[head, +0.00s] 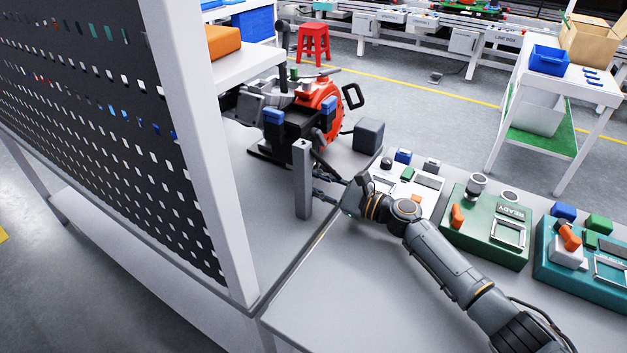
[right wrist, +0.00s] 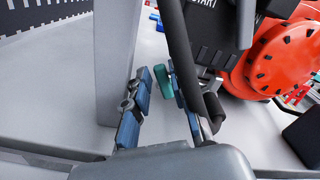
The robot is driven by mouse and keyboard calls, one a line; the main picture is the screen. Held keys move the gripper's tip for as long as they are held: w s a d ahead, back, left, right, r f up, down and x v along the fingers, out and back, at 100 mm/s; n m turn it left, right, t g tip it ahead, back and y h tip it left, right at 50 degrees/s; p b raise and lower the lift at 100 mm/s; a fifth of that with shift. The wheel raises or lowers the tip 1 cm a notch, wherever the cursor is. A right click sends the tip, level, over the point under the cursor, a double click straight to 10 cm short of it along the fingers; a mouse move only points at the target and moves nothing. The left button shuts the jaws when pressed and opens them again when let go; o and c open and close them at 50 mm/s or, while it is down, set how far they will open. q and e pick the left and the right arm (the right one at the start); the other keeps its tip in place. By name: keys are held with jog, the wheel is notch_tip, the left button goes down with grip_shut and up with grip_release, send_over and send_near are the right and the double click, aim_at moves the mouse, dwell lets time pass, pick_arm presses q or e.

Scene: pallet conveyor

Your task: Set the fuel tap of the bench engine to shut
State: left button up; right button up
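The bench engine (head: 318,98), red with grey and black parts, stands on the bench at upper middle in the head view. Its red round cover (right wrist: 275,60) fills the right of the right wrist view. My right gripper (head: 318,184) reaches in front of the engine, beside a grey post. In the wrist view its fingers (right wrist: 160,85) are apart. A small teal cylinder (right wrist: 163,82) shows between or just beyond the fingertips; I cannot tell whether they touch it or whether it is the fuel tap. A dark bar (right wrist: 180,50) crosses near the right finger. My left gripper is out of view.
The upright grey post (head: 302,180) stands close left of my right gripper. A dark grey block (head: 368,135) is right of the engine. Control boxes, one green (head: 487,240), line the bench to the right. A perforated panel (head: 90,110) closes off the left.

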jog(key=shift+w+a, duration=0.15)
jog(key=shift+a, duration=0.05)
grip_shut()
jog(key=shift+f+n+b, duration=0.25)
jog(key=shift+n+b, duration=0.05)
jog(key=shift+b, duration=0.15)
jog(key=shift+a+n, duration=0.1)
jog(key=shift+n, duration=0.3)
jog(key=shift+r, duration=0.1)
grip_release()
jog(key=v, duration=1.2)
